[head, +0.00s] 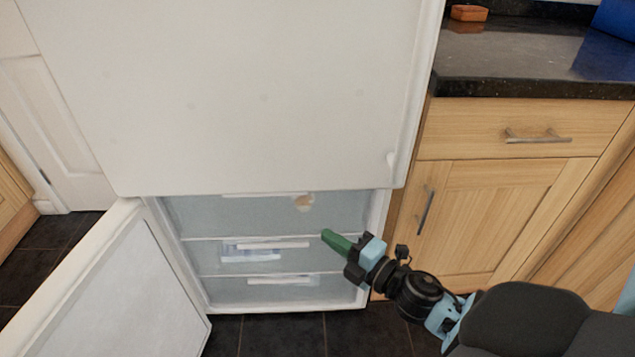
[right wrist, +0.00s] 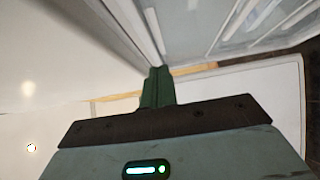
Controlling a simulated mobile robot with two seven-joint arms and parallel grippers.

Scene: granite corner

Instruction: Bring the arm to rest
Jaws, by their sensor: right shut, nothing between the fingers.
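My right gripper (head: 326,236) has green fingers and reaches in from the lower right in the head view. It is shut and empty, in front of the open lower compartment of the white fridge-freezer. In the right wrist view its fingers (right wrist: 158,74) are together with nothing between them. The freezer compartment shows several frosted drawers (head: 240,215), all pushed in. Its white door (head: 120,290) stands open to the left. The upper fridge door (head: 230,90) is shut. My left gripper is not in view.
A wooden cabinet (head: 480,210) with a drawer (head: 470,125) stands right of the fridge under a dark granite worktop (head: 530,75). An orange block (head: 468,13) and a blue object (head: 615,18) are on the worktop. Dark floor tiles (head: 280,335) lie below. The open freezer door takes up the left side.

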